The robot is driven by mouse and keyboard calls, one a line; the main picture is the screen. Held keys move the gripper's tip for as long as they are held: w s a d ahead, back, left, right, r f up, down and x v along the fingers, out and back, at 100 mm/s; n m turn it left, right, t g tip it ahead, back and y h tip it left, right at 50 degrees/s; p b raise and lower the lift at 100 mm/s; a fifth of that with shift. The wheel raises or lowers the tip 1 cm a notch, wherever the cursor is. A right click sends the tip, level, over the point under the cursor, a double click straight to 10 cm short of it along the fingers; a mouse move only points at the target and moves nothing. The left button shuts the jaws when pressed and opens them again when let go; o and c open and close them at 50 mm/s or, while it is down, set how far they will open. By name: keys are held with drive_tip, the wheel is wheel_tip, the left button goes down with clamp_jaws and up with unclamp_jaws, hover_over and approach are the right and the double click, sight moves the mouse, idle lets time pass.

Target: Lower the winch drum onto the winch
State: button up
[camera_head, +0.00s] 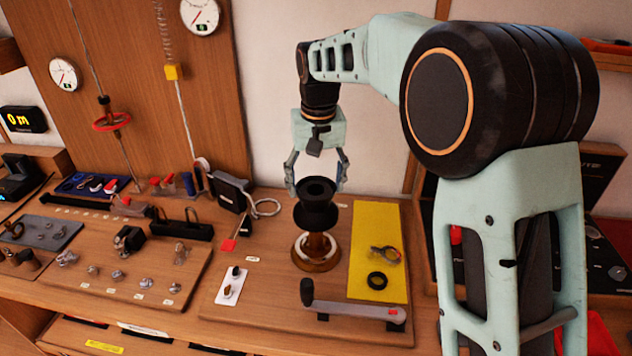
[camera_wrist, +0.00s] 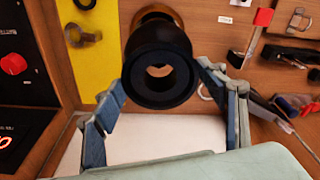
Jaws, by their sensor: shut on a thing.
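The winch drum (camera_head: 316,214) is a black flanged spool with a round hole through its top. It is upright between the fingers of my gripper (camera_head: 317,184), which is shut on it. The winch (camera_head: 316,252), a brown post on a round base with a pale rim, stands directly below the drum. I cannot tell whether the drum touches the post. In the wrist view the drum (camera_wrist: 160,95) fills the middle between the fingertips of my gripper (camera_wrist: 162,84) and hides most of the winch (camera_wrist: 155,12).
A yellow mat (camera_head: 375,222) right of the winch holds a black ring (camera_head: 377,281) and a metal clamp. A grey handle bar (camera_head: 355,309) with a black knob lies in front. A white plate (camera_head: 232,285) with two small knobs is at left front. A black block with a metal ring stands behind left.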

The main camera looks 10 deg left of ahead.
drive_tip(key=shift+f+b, duration=0.35)
drive_tip(key=shift+f, duration=0.25)
drive_tip(key=shift+f, duration=0.35)
drive_tip(key=shift+f+b, duration=2.8)
drive_tip(key=shift+f, duration=1.35)
drive_tip(key=o, duration=1.3)
drive_tip(key=shift+o, duration=0.4)
drive_tip(key=o, duration=0.5)
drive_tip(key=shift+c, duration=0.2)
drive_tip(key=shift+f, duration=0.15)
